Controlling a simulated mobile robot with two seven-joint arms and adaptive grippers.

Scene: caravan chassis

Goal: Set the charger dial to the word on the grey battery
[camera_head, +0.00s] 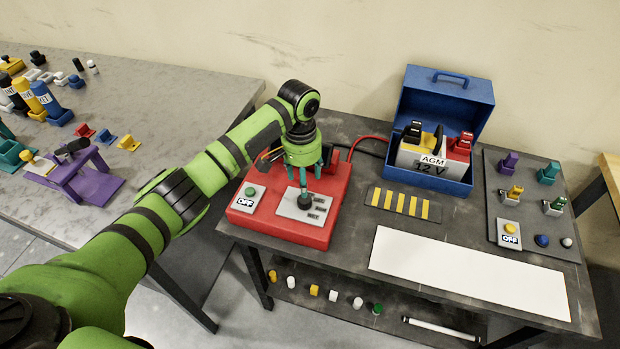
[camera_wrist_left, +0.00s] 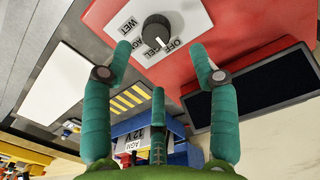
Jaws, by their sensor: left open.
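The red charger (camera_head: 336,192) stands on the dark table. Its black dial (camera_head: 305,202) sits on a white plate; in the left wrist view the dial (camera_wrist_left: 156,31) is ringed by the words WET, AGM, GEL and OFF. Its white mark seems to point toward OFF or GEL; I cannot tell which exactly. The grey battery (camera_head: 425,180), in the open blue box (camera_head: 445,99), bears a label AGM (camera_head: 433,160) above 12 V. My left gripper (camera_head: 309,188) is open, its teal fingers pointing down just above the dial, apart from it in the wrist view. My right gripper is not in view.
A green button with an OFF tag (camera_head: 247,200) is on the charger's left. Red and black cables (camera_head: 366,138) run behind it toward the box. A yellow-striped pad (camera_head: 404,203), a white mat (camera_head: 470,270) and a grey panel (camera_head: 506,215) with plugs lie right.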

